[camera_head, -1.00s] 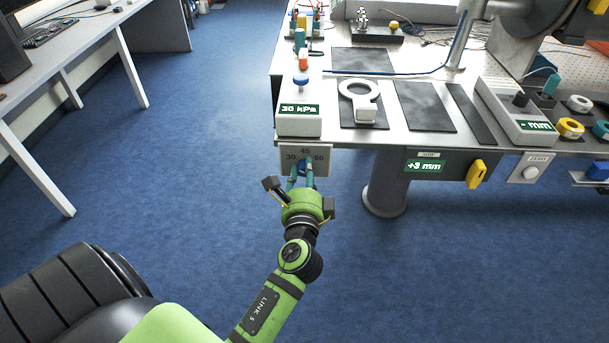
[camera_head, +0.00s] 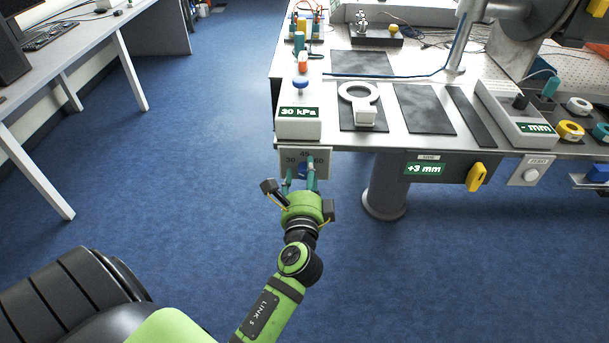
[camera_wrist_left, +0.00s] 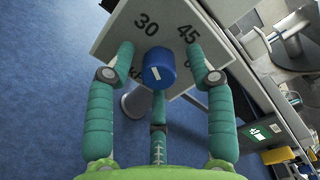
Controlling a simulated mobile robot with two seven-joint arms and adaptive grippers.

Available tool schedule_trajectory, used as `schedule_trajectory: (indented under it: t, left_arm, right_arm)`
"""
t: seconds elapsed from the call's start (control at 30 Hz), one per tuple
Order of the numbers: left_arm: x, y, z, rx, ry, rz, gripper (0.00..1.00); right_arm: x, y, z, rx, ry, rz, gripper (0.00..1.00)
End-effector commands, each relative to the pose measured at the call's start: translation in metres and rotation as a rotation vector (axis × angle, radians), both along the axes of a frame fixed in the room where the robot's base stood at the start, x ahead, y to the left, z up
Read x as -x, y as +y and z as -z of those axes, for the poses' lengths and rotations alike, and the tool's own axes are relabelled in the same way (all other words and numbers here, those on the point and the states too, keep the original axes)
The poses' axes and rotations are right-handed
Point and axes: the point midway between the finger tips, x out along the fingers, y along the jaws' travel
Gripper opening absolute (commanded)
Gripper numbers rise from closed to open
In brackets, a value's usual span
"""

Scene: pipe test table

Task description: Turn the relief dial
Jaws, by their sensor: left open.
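The relief dial is a blue round knob with a white mark, in front of a white panel (camera_head: 318,174) marked 30, 45 and 60. In the left wrist view the dial (camera_wrist_left: 158,72) sits between the two teal fingers, with gaps showing at its sides. In the head view it (camera_head: 303,171) is partly hidden by the fingers. My left gripper (camera_head: 299,176) is open around the dial; its tips reach towards the panel face. The box above the panel shows a green "30 kPa" label (camera_head: 298,112). My right gripper is in neither view.
The panel hangs at the workbench's (camera_head: 385,142) front left corner. A yellow knob (camera_head: 476,177) and a "+3 mm" label (camera_head: 425,169) are further right on the bench front. A magnifier (camera_head: 360,95) lies on the bench.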

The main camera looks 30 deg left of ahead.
Motion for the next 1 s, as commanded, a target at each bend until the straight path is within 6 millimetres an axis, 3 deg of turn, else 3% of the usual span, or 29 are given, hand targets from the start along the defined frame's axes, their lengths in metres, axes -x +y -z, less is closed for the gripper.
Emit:
schedule_trajectory:
  t: [0.5,1.0]
  left_arm:
    - [0.058,-0.036,0.0,0.001,0.002,0.0,0.54]
    - [0.063,-0.04,-0.002,0.0,-0.001,0.0,0.54]
  right_arm:
    - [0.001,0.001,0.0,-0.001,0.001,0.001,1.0]
    - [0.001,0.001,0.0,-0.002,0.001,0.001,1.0]
